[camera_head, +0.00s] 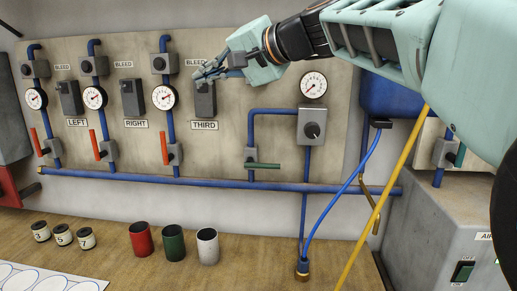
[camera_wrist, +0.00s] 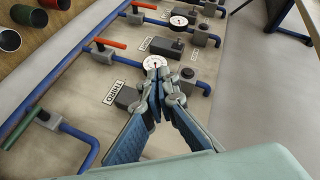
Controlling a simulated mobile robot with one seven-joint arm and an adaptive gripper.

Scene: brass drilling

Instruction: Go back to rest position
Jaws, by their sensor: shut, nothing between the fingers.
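My gripper (camera_head: 207,72) is in front of the wall panel (camera_head: 235,95) in the head view, just above the dark THIRD box (camera_head: 205,99). In the wrist view my gripper (camera_wrist: 158,75) has its two fingertips together with nothing between them. The fingers overlap the round gauge near the THIRD label (camera_wrist: 114,92) in that view. I cannot tell how far the fingertips are from the panel. My arm reaches in from the upper right of the head view.
Red-handled valves (camera_head: 100,146), gauges and blue pipes line the panel. A green-handled valve (camera_head: 262,165) sits lower. Red (camera_head: 141,241), green (camera_head: 173,244) and white (camera_head: 207,247) cups and several small numbered jars stand on the wooden bench (camera_head: 245,268).

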